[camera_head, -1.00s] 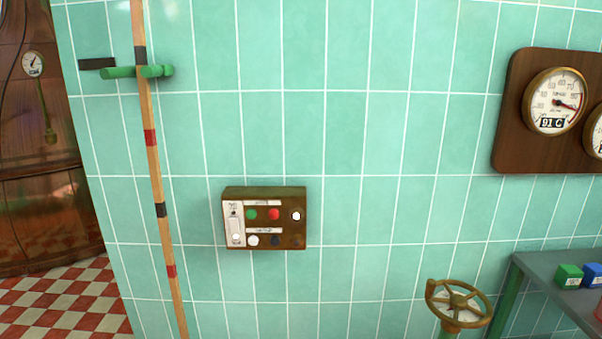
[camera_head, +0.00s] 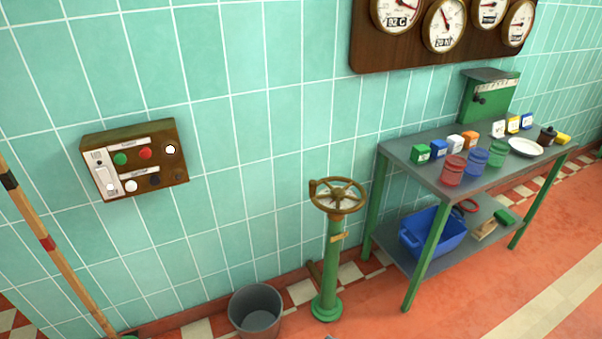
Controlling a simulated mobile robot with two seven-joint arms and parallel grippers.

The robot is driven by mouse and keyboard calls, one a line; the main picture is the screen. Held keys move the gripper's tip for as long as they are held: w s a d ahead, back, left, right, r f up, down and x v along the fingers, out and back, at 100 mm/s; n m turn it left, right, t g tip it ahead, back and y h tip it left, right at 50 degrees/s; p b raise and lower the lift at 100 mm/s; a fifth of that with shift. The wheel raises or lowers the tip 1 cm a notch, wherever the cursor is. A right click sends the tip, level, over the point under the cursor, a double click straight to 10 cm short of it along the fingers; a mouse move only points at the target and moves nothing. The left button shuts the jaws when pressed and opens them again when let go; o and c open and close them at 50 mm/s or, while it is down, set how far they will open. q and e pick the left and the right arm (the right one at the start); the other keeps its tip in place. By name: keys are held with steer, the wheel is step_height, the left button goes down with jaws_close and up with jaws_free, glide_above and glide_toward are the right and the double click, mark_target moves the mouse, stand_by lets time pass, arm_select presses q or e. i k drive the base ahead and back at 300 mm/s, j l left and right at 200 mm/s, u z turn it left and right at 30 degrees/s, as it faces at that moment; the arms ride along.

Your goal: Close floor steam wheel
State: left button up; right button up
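The floor steam wheel (camera_head: 338,195) is a brass-coloured handwheel with spokes and a small knob at its left rim. It sits on top of a green floor pedestal (camera_head: 330,265) with a round foot and a small tan tag, close to the tiled wall. A pipe meets the pedestal low on its wall side. Neither of my grippers shows in the head view, and nothing touches the wheel.
A grey bucket (camera_head: 255,311) stands left of the pedestal. A grey-topped table (camera_head: 408,166) with green legs stands right, holding boxes and jars, with a blue bin (camera_head: 433,234) below. A button box (camera_head: 134,158) and gauge board (camera_head: 412,57) hang on the wall. Red floor in front is open.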

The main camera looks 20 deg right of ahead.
mark_target(337, 194)
steer(key=i+j+z, duration=0.5)
steer(key=i, duration=0.15)
steer(key=i+j+z, duration=0.5)
steer(key=i+j, duration=0.1)
steer(key=j, duration=0.1)
